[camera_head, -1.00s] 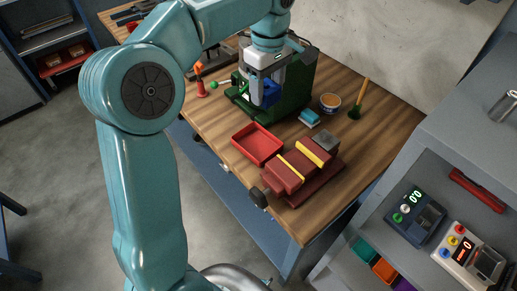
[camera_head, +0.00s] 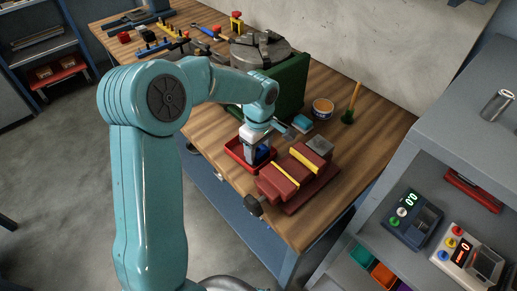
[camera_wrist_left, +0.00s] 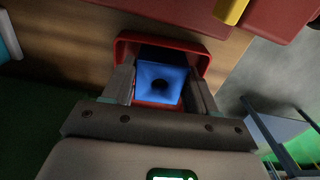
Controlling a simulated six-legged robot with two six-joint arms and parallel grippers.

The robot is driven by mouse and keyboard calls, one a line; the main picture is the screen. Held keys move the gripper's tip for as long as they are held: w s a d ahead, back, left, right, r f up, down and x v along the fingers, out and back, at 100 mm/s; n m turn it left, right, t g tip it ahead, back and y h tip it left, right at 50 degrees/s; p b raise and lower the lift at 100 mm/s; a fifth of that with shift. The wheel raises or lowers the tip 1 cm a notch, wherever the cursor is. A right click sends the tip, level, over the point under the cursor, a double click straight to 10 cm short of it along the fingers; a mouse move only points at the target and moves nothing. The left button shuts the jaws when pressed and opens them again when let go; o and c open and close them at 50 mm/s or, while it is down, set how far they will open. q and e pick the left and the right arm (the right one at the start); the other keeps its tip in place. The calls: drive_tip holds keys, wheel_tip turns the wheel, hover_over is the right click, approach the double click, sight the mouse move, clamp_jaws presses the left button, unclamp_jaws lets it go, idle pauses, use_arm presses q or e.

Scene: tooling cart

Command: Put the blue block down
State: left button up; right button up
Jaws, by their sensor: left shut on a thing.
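My left gripper (camera_head: 258,149) is shut on the blue block (camera_wrist_left: 160,82), with one finger on each side of it in the left wrist view. The block also shows in the head view (camera_head: 262,154), partly hidden by the gripper. It is over or inside the red tray (camera_head: 233,149); I cannot tell whether it touches the tray floor. The tray's red rim frames the block in the left wrist view (camera_wrist_left: 190,42). My right gripper is not in view.
A red vise (camera_head: 298,175) with yellow jaw strips stands just right of the tray. A green machine (camera_head: 292,85) stands behind the gripper.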

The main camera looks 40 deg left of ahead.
sight(259, 152)
use_arm(q)
drive_tip(key=shift+f, duration=0.2)
drive_tip(key=o, duration=0.9)
drive_tip(key=shift+o, duration=0.2)
wheel_tip(259, 152, up, 12)
drive_tip(key=shift+r, duration=0.2)
